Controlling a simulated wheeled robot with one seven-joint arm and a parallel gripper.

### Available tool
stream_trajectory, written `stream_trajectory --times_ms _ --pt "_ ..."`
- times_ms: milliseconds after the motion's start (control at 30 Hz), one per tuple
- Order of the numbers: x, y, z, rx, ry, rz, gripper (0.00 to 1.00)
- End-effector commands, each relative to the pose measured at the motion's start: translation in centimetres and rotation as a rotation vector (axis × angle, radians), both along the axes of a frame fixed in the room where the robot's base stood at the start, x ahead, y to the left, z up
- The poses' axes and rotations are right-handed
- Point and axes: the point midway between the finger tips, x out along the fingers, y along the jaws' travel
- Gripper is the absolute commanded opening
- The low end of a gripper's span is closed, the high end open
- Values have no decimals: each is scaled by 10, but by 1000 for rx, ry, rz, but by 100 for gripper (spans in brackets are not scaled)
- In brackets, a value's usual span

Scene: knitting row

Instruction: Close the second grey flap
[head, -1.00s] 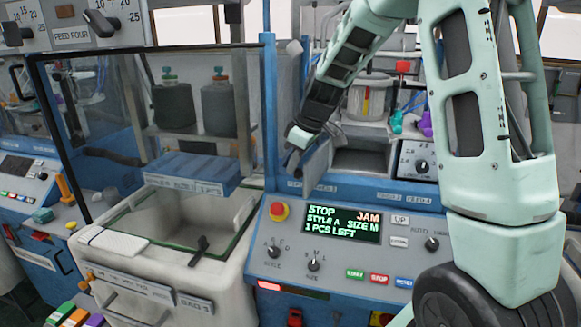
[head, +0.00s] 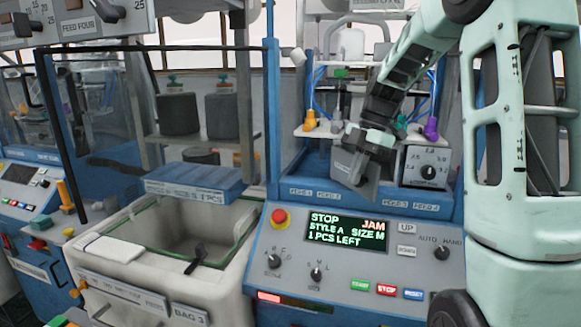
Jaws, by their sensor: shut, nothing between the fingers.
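My gripper (head: 354,170) is shut and points down over the blue recessed bay of the knitting machine (head: 285,178), above its row of small labels. Grey plate-like parts show at and below the gripper. Nothing is held. The machine's screen (head: 347,231) reads STOP, JAM, STYLE A, SIZE M, 1 PCS LEFT.
A grey dial box (head: 427,167) stands just right of my gripper. Yellow (head: 311,121) and purple (head: 431,128) pieces stand on the shelf behind. A red stop button (head: 279,216) sits left of the screen. An open pale bin (head: 110,272) is at the left.

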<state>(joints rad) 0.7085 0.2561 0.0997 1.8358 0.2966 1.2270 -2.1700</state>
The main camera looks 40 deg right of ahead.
Motion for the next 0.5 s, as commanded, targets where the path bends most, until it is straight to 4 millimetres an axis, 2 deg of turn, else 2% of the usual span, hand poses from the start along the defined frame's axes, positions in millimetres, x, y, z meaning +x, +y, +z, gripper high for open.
stream_trajectory --times_ms 233,500 --pt "-9 -27 1 0 0 170 0" --pt "-12 -43 1 0 0 175 0"
